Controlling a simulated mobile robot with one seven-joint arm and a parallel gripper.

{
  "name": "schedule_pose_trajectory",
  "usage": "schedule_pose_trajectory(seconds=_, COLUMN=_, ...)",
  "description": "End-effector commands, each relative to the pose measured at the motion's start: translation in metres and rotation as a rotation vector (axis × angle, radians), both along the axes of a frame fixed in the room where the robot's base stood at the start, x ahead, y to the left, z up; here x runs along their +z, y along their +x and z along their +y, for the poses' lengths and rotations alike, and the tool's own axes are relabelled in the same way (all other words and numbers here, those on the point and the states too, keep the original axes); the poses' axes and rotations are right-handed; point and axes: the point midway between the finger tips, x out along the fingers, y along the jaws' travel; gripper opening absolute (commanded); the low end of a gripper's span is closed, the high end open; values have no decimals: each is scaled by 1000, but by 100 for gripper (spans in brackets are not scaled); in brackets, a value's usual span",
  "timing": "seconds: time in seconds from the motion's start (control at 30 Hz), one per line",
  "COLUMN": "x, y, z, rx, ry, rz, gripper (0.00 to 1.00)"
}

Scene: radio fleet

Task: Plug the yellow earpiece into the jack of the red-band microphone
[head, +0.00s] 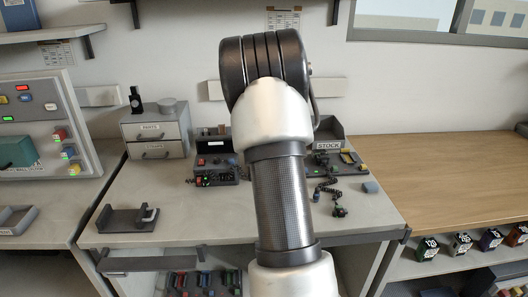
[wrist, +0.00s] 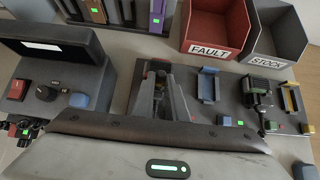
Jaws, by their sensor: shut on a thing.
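My gripper (wrist: 163,93) shows in the wrist view, its fingers pointing away over the rack (wrist: 228,108). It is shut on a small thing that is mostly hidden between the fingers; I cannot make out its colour. My own arm hides the gripper in the head view. A dark hand microphone (wrist: 260,90) sits in the rack right of the gripper, its cord running down. In the head view, dark pieces on coiled cords (head: 340,210) lie at the bench front. I cannot clearly make out a yellow earpiece or a red band.
An empty blue cradle (wrist: 208,86) and a yellow cradle (wrist: 291,99) stand on the rack. Behind are the red FAULT bin (wrist: 214,27) and grey STOCK bin (wrist: 276,34). A grey box with a red button (wrist: 55,68) stands at left. The bench's left front holds a dark fixture (head: 127,217).

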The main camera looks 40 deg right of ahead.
Motion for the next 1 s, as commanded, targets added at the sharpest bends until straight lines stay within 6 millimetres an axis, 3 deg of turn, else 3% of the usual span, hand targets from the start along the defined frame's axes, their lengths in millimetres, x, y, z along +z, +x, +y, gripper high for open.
schedule_pose_trajectory(seconds=0.2, x=-2, y=0, z=0, rx=0, ry=1, rz=1, gripper=0)
schedule_pose_trajectory(seconds=0.23, x=-2, y=0, z=0, rx=0, ry=1, rz=1, gripper=17)
schedule_pose_trajectory(seconds=0.33, x=-2, y=0, z=0, rx=0, ry=1, rz=1, gripper=34)
schedule_pose_trajectory(seconds=0.73, x=5, y=-4, z=3, rx=0, ry=-1, rz=-1, gripper=34)
schedule_pose_trajectory(seconds=1.0, x=46, y=-37, z=23, rx=0, ry=0, rz=-3, gripper=34)
